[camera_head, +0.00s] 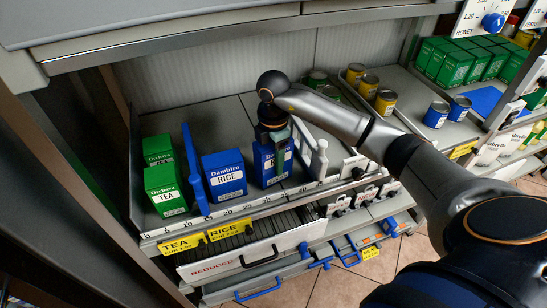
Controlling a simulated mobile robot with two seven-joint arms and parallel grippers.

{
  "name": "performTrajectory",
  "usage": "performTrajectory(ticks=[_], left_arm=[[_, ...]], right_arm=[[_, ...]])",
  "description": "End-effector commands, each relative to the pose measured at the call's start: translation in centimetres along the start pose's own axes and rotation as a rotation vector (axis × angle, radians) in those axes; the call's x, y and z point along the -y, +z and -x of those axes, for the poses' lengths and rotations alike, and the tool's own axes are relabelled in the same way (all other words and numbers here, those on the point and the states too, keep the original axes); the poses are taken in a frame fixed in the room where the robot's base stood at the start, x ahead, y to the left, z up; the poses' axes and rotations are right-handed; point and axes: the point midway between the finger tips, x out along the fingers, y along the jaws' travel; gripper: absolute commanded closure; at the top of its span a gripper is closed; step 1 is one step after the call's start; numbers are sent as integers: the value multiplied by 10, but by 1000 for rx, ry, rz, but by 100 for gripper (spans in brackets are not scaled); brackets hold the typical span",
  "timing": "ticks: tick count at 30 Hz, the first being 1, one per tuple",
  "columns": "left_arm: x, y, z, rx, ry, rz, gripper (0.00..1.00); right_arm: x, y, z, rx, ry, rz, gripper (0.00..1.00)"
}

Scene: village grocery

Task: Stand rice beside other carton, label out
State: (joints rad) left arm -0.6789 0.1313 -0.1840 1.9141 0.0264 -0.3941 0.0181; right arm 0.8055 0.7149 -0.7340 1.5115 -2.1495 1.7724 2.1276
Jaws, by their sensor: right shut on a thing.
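A blue rice carton (225,178) stands upright on the shelf, its white RICE label facing the front edge. My right gripper (275,135) points down from above and is shut on a second blue rice carton (267,168). That carton is upright, to the right of the first with a small gap between them. Its printed face is turned to the front, and a gripper finger hides part of it. I cannot tell whether its base touches the shelf. My left gripper is not in view.
A pale divider (318,160) stands close right of the held carton. Yellow price tags (230,228) line the front edge. Cans (386,101) stand farther right. The shelf board above limits height.

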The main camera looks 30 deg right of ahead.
Motion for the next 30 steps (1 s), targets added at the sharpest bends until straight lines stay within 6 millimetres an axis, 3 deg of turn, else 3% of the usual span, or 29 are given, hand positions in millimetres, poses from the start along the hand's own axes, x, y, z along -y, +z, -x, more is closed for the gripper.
performTrajectory(ticks=[20, 21, 30], left_arm=[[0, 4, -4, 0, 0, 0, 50], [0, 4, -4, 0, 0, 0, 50], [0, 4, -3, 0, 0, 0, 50]], right_arm=[[0, 0, -10, -1, 2, 0, 100], [0, 0, -9, -1, 2, 0, 42], [0, 0, -9, 0, 1, 0, 9]])
